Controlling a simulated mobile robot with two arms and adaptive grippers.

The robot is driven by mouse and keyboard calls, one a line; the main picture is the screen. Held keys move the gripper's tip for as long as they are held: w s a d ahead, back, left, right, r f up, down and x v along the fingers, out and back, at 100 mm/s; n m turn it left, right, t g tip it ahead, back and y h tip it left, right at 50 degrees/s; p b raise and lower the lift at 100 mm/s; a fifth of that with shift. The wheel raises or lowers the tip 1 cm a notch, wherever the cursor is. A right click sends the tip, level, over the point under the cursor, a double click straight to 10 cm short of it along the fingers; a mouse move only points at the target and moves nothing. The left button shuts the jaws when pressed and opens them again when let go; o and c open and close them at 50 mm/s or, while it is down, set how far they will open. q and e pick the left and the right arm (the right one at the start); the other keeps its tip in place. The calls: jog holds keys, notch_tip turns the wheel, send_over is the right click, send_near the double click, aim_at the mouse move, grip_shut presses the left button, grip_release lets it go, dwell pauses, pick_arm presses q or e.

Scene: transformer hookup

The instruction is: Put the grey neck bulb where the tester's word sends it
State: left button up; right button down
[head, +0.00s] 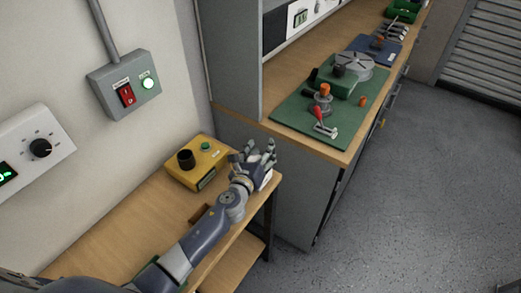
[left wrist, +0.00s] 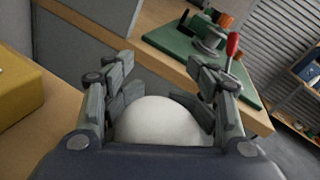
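My left gripper (head: 262,160) is at the right end of the small wooden table, just right of the yellow tester (head: 211,155). In the left wrist view its fingers (left wrist: 160,88) stand on both sides of a round white bulb (left wrist: 158,122) and seem closed on it. The bulb's neck is hidden, so its colour cannot be told. The tester has an empty-looking black socket (head: 186,158), a green button (head: 206,146) and a small dark display (head: 206,180) whose word I cannot read. My right gripper is not in view.
A workbench (head: 345,160) with a green mat (head: 285,122) and tools stands beyond the table. A switch box (head: 126,84) with a lit green lamp and a dial panel (head: 35,145) are on the wall. A small brown object (head: 200,213) lies beside my left forearm. The floor at right is clear.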

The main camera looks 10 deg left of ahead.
pick_arm(q)
jog(key=shift+a+f, duration=0.1)
jog(key=shift+r, duration=0.2)
jog(key=s, duration=0.7)
jog(key=s+r, duration=0.1)
jog(key=s, duration=0.2)
jog(key=shift+s+a, duration=0.3)
jog(key=shift+a, duration=0.1)
jog(key=shift+s+r, duration=0.2)
jog(key=shift+s, duration=0.5)
